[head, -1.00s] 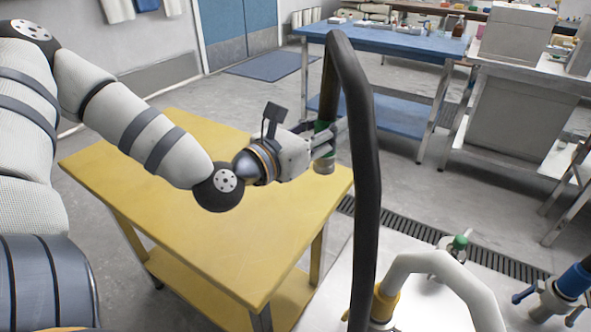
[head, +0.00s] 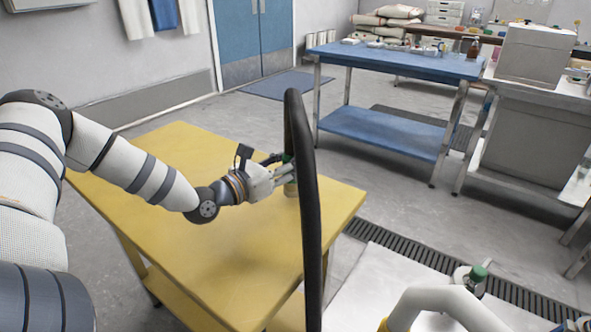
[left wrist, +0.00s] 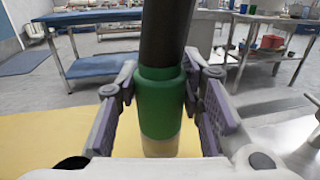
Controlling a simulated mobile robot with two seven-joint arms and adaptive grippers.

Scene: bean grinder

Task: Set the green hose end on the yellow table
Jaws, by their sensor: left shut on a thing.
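The black hose (head: 303,215) arches up in the head view and comes down behind its own front length to the green hose end (head: 289,159). In the left wrist view the green collar (left wrist: 160,100) hangs upright, with a tan tip (left wrist: 160,147) below it. My left gripper (head: 287,172) is shut on the green hose end, its pads on both sides of the collar. The hose end is over the right part of the yellow table (head: 215,235); I cannot tell whether the tip touches the top. My right gripper is not in view.
The yellow tabletop is bare around the hose end. A white surface with a white curved pipe (head: 440,300) and a green-capped valve (head: 477,275) is at the lower right. A blue table (head: 400,62) and a metal bench stand farther back.

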